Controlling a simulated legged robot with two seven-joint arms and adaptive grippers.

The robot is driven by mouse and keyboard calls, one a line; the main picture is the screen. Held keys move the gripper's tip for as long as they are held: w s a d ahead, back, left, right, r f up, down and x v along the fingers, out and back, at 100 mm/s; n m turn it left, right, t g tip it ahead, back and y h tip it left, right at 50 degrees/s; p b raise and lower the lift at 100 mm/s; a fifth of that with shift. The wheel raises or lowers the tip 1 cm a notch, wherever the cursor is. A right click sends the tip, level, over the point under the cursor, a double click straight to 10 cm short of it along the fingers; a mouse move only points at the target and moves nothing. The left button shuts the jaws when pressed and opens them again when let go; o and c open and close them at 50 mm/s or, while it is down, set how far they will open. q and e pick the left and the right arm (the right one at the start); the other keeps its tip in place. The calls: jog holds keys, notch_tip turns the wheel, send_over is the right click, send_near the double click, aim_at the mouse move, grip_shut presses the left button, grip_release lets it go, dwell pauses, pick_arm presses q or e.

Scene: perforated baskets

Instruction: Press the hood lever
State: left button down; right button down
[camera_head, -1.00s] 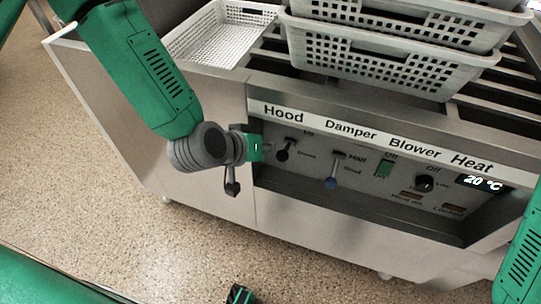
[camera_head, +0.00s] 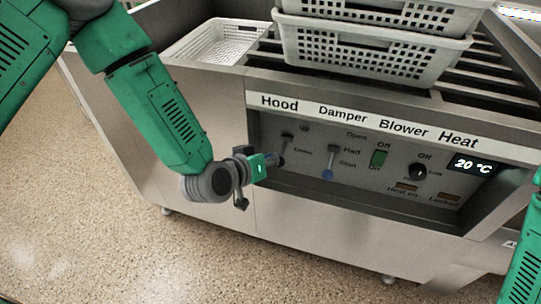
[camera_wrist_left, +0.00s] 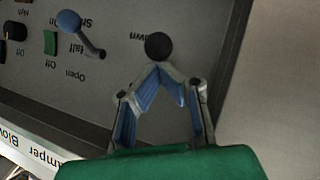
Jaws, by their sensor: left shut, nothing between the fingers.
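The hood lever (camera_head: 287,138) is on the control panel under the "Hood" label, its black ball knob angled down towards me, between "Up" and "Down" marks. My left gripper (camera_head: 273,160) is shut and empty, its fingertips right at the knob in the head view and partly covering it. In the left wrist view the black knob (camera_wrist_left: 158,46) sits just beyond the closed fingertips of my left gripper (camera_wrist_left: 160,70). I cannot tell whether they touch. My right gripper is out of view.
The blue-knobbed damper lever (camera_head: 328,174), green blower switch (camera_head: 379,158) and black heat knob (camera_head: 417,171) are to the right on the recessed panel. Perforated baskets (camera_head: 370,55) are stacked above, with another basket (camera_head: 215,45) at left. The floor in front is clear.

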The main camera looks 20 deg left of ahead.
pick_arm(q)
jog(key=shift+d+r, duration=0.1)
jog(key=shift+r, duration=0.05)
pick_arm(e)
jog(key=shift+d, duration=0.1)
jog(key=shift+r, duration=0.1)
pick_arm(q)
jog(key=shift+a+r+p, duration=0.2)
jog(key=shift+r+p, duration=0.55)
jog(key=shift+p, duration=0.1)
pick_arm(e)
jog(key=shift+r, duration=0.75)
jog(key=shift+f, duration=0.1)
pick_arm(q)
jog(key=shift+d, duration=0.1)
